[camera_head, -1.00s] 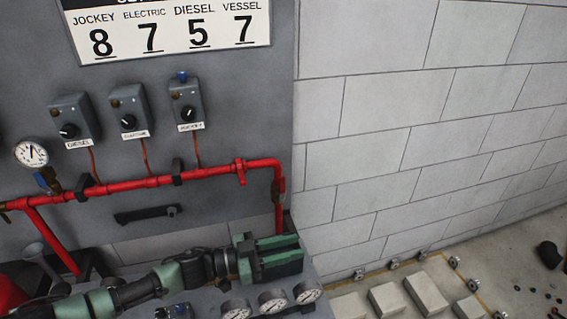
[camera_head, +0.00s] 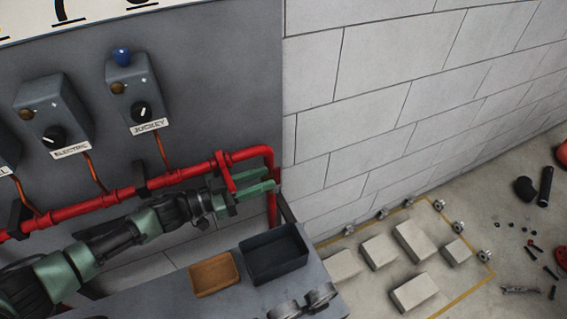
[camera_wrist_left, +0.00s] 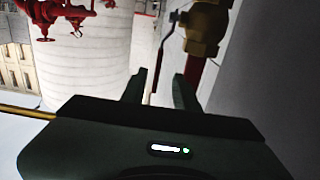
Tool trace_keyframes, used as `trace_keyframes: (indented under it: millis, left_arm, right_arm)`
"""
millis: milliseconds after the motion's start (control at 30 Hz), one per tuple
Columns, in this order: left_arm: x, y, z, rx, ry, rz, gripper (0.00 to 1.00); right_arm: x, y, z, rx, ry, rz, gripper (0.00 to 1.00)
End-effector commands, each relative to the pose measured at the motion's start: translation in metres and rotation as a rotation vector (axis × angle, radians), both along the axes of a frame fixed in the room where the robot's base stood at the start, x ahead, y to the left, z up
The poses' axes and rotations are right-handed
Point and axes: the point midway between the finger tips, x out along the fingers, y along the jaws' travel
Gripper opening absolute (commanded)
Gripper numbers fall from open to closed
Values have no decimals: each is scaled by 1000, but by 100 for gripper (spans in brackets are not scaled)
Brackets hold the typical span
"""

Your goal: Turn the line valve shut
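The line valve (camera_head: 226,168) sits on the red pipe near its right-hand bend. In the left wrist view its brass body (camera_wrist_left: 207,28) is at the top right, and a thin lever with a red grip (camera_wrist_left: 164,50) hangs down from it. My left gripper (camera_head: 276,178) reaches in from the left at the valve, its two green fingers pointing right. In the left wrist view the fingers (camera_wrist_left: 158,86) stand apart, with the lever showing in the gap between them. I cannot tell whether either finger touches it. My right gripper is in neither view.
The grey panel carries control boxes, one labelled JOCKEY (camera_head: 131,90), just above the pipe (camera_head: 115,193). Below the arm, a brown tray (camera_head: 196,288) and a dark bin (camera_head: 300,262) stand on a grey top beside gauges (camera_head: 318,297). Pale blocks (camera_head: 414,291) lie on the floor at right.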

Motion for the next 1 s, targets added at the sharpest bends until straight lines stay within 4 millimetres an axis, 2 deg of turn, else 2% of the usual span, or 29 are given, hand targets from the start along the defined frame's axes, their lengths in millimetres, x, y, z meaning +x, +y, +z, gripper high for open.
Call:
trace_keyframes:
  millis: [200, 400, 567, 800, 867, 900, 933, 1000]
  left_arm:
    - [13, -33, 4, -3, -1, -3, 30]
    - [24, -58, 3, -1, 0, -1, 30]
    - [27, -66, 1, 0, 0, -1, 30]
    - [27, -67, 1, 0, 0, -1, 30]
    - [27, -67, 1, 0, 0, -1, 16]
    - [27, -67, 1, 0, 0, -1, 5]
    - [27, -67, 1, 0, 0, -1, 0]
    - [27, -67, 1, 0, 0, -1, 0]
  right_arm:
    - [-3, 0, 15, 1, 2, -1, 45]
    - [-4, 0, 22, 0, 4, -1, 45]
    - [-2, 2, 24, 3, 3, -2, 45]
    - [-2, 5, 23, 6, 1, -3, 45]
    - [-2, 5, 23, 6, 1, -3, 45]
    - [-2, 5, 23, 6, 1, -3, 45]
    - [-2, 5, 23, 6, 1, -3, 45]
    - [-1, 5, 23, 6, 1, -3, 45]
